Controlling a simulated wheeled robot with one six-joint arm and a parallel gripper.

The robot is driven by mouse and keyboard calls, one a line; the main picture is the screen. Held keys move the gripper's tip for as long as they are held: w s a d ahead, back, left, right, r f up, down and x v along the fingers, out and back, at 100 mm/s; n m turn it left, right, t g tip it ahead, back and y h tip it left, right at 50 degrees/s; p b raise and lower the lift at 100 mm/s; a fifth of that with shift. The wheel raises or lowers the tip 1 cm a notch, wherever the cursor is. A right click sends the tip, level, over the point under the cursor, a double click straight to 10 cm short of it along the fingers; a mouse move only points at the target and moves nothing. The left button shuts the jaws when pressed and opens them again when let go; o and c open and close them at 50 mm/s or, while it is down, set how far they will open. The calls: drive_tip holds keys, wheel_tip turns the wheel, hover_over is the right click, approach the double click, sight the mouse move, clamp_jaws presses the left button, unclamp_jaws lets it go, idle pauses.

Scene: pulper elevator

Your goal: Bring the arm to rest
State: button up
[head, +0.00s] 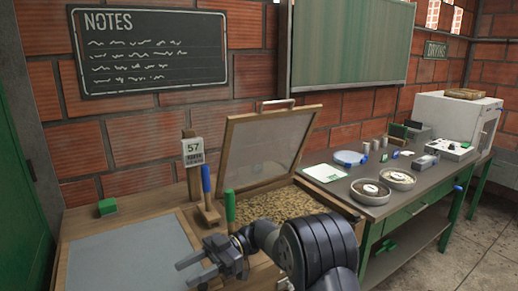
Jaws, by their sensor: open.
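My gripper (188,274) is at the lower middle of the head view. Its two fingers are apart with nothing between them. It points left, above the front right part of a grey mat (120,258) on the wooden bench. My arm comes in from the bottom right and bends over toward the gripper. Part of the bench front is hidden behind the arm.
A wooden tray of beans (272,207) with its mesh lid (264,145) raised stands behind my arm. Handled tools, one blue (206,180) and one green (230,206), stand beside it. A green block (107,207) lies behind the mat. A metal table (415,185) with bowls stands right.

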drive_tip(key=shift+f, duration=1.25)
drive_tip(key=shift+s+d+r, duration=0.1)
